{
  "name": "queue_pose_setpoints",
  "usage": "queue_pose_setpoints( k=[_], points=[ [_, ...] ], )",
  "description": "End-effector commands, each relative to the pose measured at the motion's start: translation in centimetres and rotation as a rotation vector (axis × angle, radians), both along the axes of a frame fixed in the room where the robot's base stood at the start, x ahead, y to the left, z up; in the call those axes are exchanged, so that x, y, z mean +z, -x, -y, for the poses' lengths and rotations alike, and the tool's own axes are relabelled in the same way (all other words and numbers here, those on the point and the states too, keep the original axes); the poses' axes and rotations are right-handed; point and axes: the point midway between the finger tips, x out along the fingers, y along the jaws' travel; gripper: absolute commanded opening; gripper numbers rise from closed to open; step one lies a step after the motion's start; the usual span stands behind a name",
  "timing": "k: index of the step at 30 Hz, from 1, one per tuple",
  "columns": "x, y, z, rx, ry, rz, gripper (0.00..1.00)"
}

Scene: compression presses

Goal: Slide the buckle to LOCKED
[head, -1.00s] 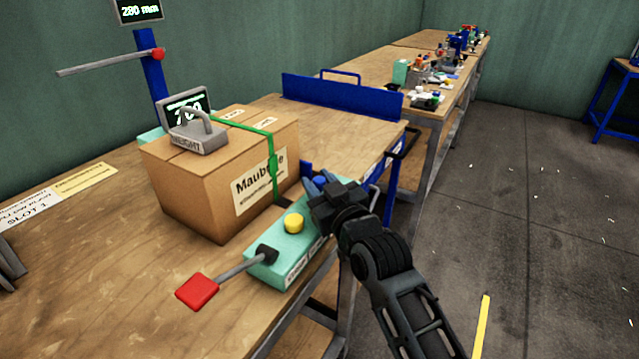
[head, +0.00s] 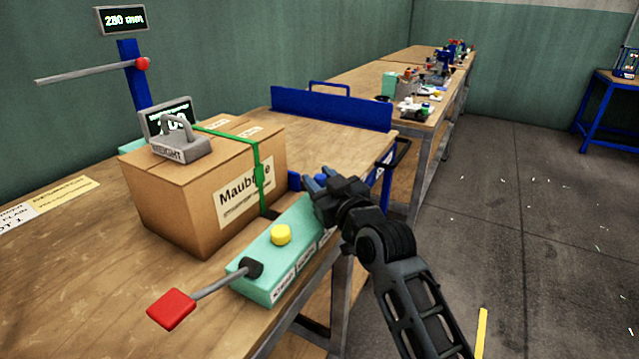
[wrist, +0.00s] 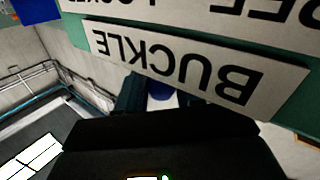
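The teal press unit (head: 283,250) lies along the table's front edge, with a yellow knob (head: 281,235) and a red-ended lever (head: 172,308). My gripper (head: 316,180) is at its far right end, fingers pointing left. The wrist view shows the BUCKLE label (wrist: 180,65) upside down, close in front of my gripper. A blue round part (wrist: 160,98) shows just below the label, between dark finger shapes. I take it for the buckle slider; its contact with my fingers is hidden. Lettering ending in LOCKED is partly cut off at the top.
A cardboard box (head: 190,205) with a green strap (head: 258,175) and a grey weight (head: 182,143) on top stands left of the unit. A blue rail (head: 330,108) lies behind. Open floor is at right.

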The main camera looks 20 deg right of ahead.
Motion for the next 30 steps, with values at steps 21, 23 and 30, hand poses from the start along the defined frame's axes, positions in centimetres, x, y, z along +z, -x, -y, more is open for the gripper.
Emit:
queue_pose_setpoints(
  k=[21, 23, 30],
  points=[
    [0.0, 2.8, 0.3, -0.004, -0.001, 0.001, 0.57],
    [-0.1, 3.8, 0.4, -0.005, -0.001, 0.001, 0.57],
    [0.0, 7.0, 0.6, -0.006, -0.001, 0.002, 0.57]
  ],
)
